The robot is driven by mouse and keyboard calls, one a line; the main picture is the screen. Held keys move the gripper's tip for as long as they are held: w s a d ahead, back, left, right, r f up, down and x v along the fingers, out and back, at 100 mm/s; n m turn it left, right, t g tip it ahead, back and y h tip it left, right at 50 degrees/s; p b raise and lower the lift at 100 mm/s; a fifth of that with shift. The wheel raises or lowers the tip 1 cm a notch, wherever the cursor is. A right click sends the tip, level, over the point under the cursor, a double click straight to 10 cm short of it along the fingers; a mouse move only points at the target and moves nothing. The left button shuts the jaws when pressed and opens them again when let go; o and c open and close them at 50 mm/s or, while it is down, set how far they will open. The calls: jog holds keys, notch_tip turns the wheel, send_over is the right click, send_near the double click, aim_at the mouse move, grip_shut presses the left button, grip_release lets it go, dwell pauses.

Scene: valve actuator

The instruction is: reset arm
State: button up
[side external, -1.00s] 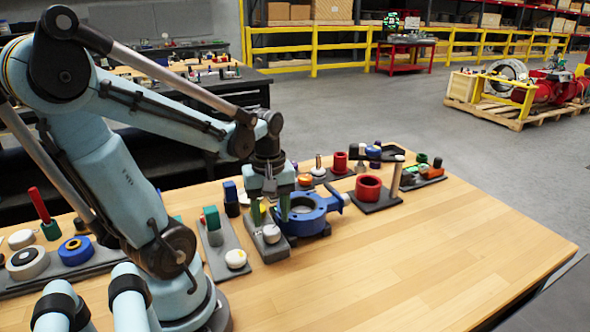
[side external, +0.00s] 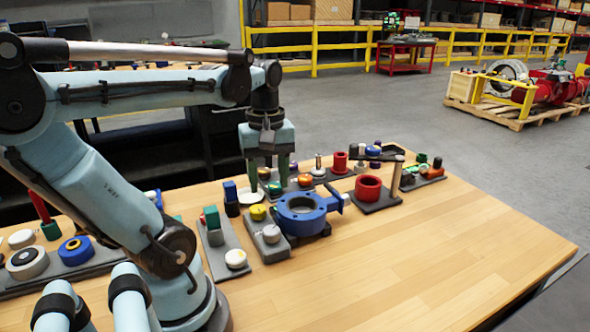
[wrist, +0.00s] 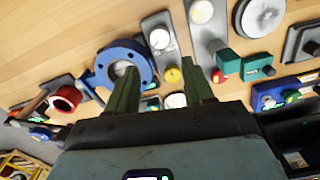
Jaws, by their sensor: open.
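My gripper (side external: 268,177) is open and empty, with its two green fingers pointing down above the back part of the wooden table (side external: 430,260). It is raised over and behind the blue ring-shaped valve body (side external: 302,228). In the wrist view, the green fingers of my gripper (wrist: 156,80) are spread apart with nothing between their tips. The blue valve body also shows there (wrist: 112,62), left of the fingers. A grey plate with a yellow button (side external: 258,212) and a white button (side external: 271,234) lies left of the valve body.
A red ring (side external: 368,187) sits on a dark plate to the right. A green block (side external: 211,217) and a blue block (side external: 230,191) stand to the left. Small parts crowd the back of the table. Its front right is clear.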

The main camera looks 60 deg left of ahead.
jog(key=w+d+f+m+t, duration=0.3)
jog(key=w+d+m+t, duration=0.4)
jog(key=d+m, duration=0.5)
jog(key=w+m, duration=0.1)
jog(key=m, duration=0.3)
jog(key=shift+d, duration=0.25)
